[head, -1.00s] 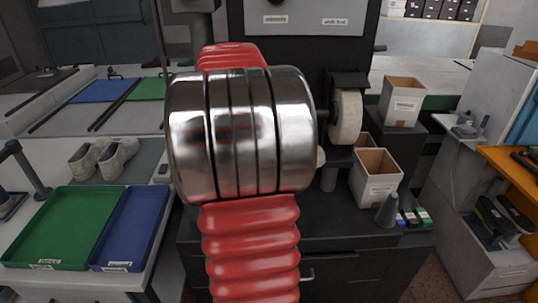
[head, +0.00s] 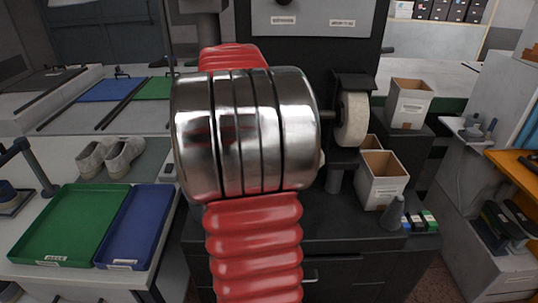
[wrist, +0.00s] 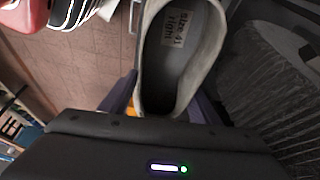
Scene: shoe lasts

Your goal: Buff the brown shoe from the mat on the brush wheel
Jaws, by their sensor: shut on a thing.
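A grey-taupe shoe (wrist: 150,88) is in my gripper (wrist: 165,100) in the wrist view, its opening facing the camera. A label inside reads "size 41 right". The fingers close on its sides; its toe is out of frame. A large grey bristled wheel (wrist: 265,95) fills the right of the wrist view, apart from the shoe's visible part. In the head view my arm hides the gripper and held shoe. A pale wheel (head: 352,118) shows on the dark machine there. Two light grey shoes (head: 108,157) sit on a grey mat (head: 152,160) at left; no shoe looks clearly brown.
A green tray (head: 70,222) and a blue tray (head: 133,225) lie on the left bench. An orange-topped bench (head: 512,170) is at far right.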

